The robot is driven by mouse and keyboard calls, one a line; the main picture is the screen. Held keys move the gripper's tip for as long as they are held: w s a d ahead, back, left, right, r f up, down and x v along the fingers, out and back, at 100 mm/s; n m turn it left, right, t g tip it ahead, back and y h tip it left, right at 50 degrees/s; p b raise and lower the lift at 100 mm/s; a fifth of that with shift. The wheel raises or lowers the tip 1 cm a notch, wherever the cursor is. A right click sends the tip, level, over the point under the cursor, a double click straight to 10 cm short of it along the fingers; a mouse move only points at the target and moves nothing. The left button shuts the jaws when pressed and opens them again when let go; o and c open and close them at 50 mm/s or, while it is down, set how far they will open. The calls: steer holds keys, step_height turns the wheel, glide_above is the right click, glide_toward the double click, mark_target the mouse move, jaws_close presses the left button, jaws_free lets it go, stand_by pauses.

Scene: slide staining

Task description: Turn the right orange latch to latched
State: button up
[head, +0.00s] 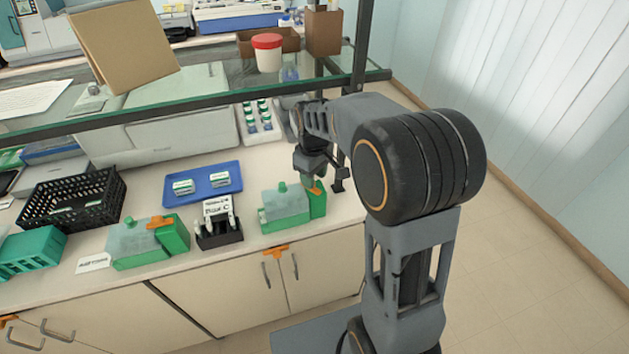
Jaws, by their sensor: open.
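The right green box (287,207) with a grey-green top stands near the counter's front edge. A small orange latch (315,187) is on its right end, partly hidden by my gripper. My gripper (322,180) is open, pointing down right at this latch; I cannot tell whether it touches it. Another orange latch (275,249) sits on the cabinet front below this box, lying roughly level, above two door handles. The left green box (145,243) carries an orange latch (160,222) on top.
A black holder (218,237) with a white label stands between the green boxes. A blue tray (203,194), a black basket (108,214) and a vial rack (258,125) are behind. A glass shelf edge (210,98) spans above the counter, with an upright post near my arm.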

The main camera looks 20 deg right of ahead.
steer(key=shift+f, duration=1.3)
steer(key=shift+c, duration=0.3)
